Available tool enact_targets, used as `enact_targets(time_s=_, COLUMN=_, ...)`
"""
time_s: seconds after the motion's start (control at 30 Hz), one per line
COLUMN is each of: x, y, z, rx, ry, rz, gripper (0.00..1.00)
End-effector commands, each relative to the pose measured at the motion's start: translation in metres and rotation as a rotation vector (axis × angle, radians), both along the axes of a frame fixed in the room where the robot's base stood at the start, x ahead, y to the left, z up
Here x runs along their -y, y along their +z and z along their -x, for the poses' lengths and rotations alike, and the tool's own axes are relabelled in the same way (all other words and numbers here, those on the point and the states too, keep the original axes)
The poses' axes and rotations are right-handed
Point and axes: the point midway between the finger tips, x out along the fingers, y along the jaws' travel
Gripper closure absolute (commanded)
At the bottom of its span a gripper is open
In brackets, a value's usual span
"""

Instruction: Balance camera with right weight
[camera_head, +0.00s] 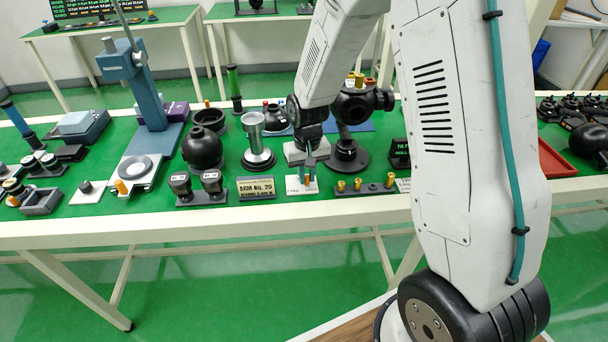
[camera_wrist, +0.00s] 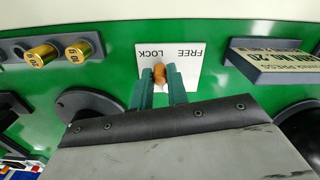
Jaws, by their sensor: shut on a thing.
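My gripper (camera_head: 306,172) points down at a small white plate (camera_head: 293,187) near the front of the green table. In the wrist view, its teal fingers (camera_wrist: 160,86) are shut on a small orange lever (camera_wrist: 159,72). The lever stands on the white plate (camera_wrist: 185,58), which is lettered FREE and LOCK. Brass weights sit in a dark rack (camera_head: 372,191) right of the plate; two brass weights (camera_wrist: 41,55) show in the wrist view.
A nameplate (camera_head: 255,188) stands left of the plate, and a dark sign (camera_head: 400,152) right of the camera. A silver cylinder (camera_head: 256,138), a black sphere (camera_head: 202,148) and a blue stand (camera_head: 150,90) crowd the left. A red tray (camera_head: 562,166) lies right.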

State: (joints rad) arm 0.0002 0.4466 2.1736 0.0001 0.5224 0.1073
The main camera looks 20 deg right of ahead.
Motion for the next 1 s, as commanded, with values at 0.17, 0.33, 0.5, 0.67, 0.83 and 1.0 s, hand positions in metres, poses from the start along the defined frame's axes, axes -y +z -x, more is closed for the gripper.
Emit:
enact_targets(time_s=0.17, x=0.0033, y=0.0011, z=-0.0022, rx=0.005, ry=0.077, rz=0.0, gripper=1.0)
enact_targets(time_s=0.33, x=0.0045, y=0.0012, z=-0.0026, rx=0.005, ry=0.119, rz=0.0, gripper=1.0)
enact_targets(time_s=0.5, x=0.0049, y=0.0013, z=-0.0029, rx=0.006, ry=0.134, rz=0.0, gripper=1.0)
enact_targets(time_s=0.67, x=0.0049, y=0.0014, z=-0.003, rx=0.006, ry=0.136, rz=0.0, gripper=1.0)
enact_targets(time_s=0.83, x=0.005, y=0.0015, z=-0.0032, rx=0.006, ry=0.135, rz=0.0, gripper=1.0)
enact_targets(time_s=1.0, x=0.005, y=0.001, z=-0.0024, rx=0.004, ry=0.134, rz=0.0, gripper=0.62)
